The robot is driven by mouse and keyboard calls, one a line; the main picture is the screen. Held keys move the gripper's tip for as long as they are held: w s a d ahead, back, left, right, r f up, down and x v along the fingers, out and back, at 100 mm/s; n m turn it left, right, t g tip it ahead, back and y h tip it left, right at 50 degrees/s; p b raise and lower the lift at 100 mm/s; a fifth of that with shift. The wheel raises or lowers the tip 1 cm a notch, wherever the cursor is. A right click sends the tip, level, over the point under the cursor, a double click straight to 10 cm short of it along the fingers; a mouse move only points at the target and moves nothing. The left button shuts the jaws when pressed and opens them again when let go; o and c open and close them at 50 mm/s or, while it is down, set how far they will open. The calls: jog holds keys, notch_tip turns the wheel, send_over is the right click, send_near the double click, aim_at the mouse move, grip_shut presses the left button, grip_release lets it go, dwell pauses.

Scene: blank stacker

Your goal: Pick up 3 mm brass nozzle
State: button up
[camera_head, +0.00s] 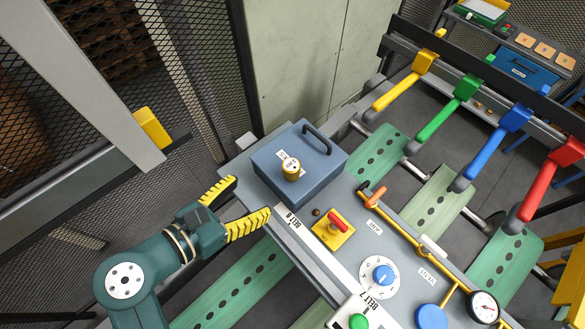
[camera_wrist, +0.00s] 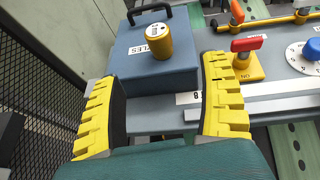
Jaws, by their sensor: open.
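A small brass-yellow cylinder (camera_head: 291,170), which looks like the nozzle, stands upright on the lid of a blue-grey box (camera_head: 325,172) with a dark handle. In the wrist view the nozzle (camera_wrist: 158,42) has a white label with print too small to read, and the box (camera_wrist: 125,65) lid shows lettering ending in "LES". My gripper (camera_head: 240,207) is open and empty, with yellow ridged fingers, to the lower left of the box. In the wrist view the gripper (camera_wrist: 165,95) has its fingers spread, with the nozzle beyond them and between their directions, not touching.
Right of the box are a red switch on a yellow base (camera_head: 333,229), an orange-handled valve (camera_head: 374,197), a blue dial (camera_head: 383,274) and a gauge (camera_head: 484,306). Coloured levers (camera_head: 448,108) stand behind. A mesh fence (camera_head: 60,180) is at left.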

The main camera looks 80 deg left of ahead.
aim_at(285, 173)
jog(key=x, duration=0.8)
jog(key=shift+w+a, duration=0.1)
jog(key=shift+w, duration=0.1)
jog(key=x, duration=0.6)
jog(key=shift+s+a+p, duration=0.1)
jog(key=shift+s+p, duration=0.05)
jog(key=shift+p, duration=0.25)
jog(key=shift+c, duration=0.2)
